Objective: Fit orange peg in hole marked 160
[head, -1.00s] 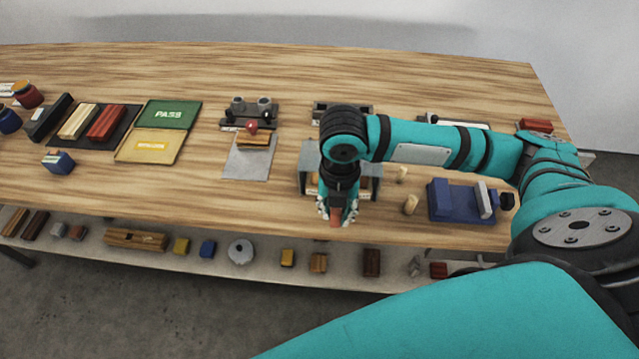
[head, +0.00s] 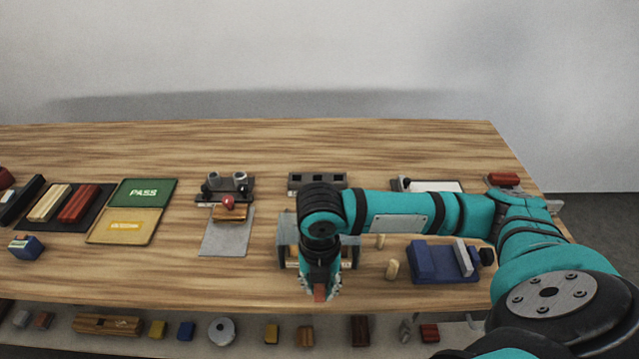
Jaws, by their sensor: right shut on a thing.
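My right gripper (head: 320,287) points down near the table's front edge and is shut on an orange-red peg (head: 320,293), whose lower end shows between the fingertips. Behind and partly under the gripper stands a grey fixture (head: 285,236) with a light wooden front piece, mostly hidden by my arm. A dark block with several square holes (head: 301,179) lies farther back. No 160 marking is readable. My left gripper is not in view.
A grey mat (head: 226,240) and the green-and-yellow PASS board (head: 128,228) lie left. The back of the table (head: 300,142) is clear.

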